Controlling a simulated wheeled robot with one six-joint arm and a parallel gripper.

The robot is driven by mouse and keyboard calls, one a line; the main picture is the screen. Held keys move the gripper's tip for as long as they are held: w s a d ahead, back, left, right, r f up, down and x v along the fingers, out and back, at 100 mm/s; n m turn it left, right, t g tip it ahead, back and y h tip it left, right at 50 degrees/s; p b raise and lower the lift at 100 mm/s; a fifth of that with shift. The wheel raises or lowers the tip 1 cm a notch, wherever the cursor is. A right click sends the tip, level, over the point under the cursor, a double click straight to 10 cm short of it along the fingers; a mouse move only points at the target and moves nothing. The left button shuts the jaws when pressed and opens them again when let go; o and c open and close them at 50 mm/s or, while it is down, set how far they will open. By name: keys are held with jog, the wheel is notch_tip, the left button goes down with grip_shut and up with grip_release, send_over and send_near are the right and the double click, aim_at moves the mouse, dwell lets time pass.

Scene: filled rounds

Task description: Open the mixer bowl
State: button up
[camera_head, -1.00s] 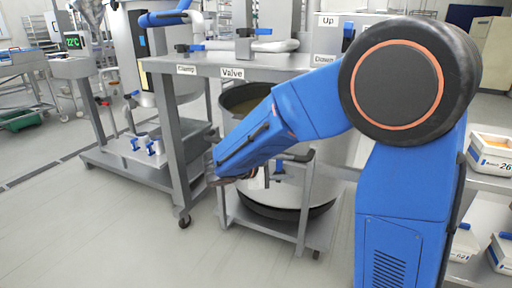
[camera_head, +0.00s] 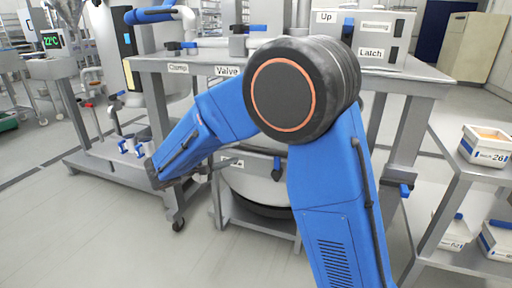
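The mixer bowl is most likely the big grey metal vessel (camera_head: 262,188) standing on a low wheeled frame under the metal bench. A dark handle (camera_head: 277,168) and a small label (camera_head: 232,163) show on the vessel's front side. My gripper (camera_head: 158,182) is at the end of my blue arm, to the left of the vessel and apart from its visible part. It is dark and small, and I cannot make out its fingers.
The metal bench (camera_head: 420,80) carries a Clamp label (camera_head: 178,68), a Valve label (camera_head: 228,71) and a control box (camera_head: 378,38) with Up and Latch labels. A shelf rack (camera_head: 452,190) with white tubs (camera_head: 486,146) stands at right. The floor (camera_head: 90,235) at front left is clear.

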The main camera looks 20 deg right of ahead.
jog(key=x, duration=1.3)
jog(key=shift+f, duration=0.15)
jog(key=shift+d, duration=0.1)
grip_shut()
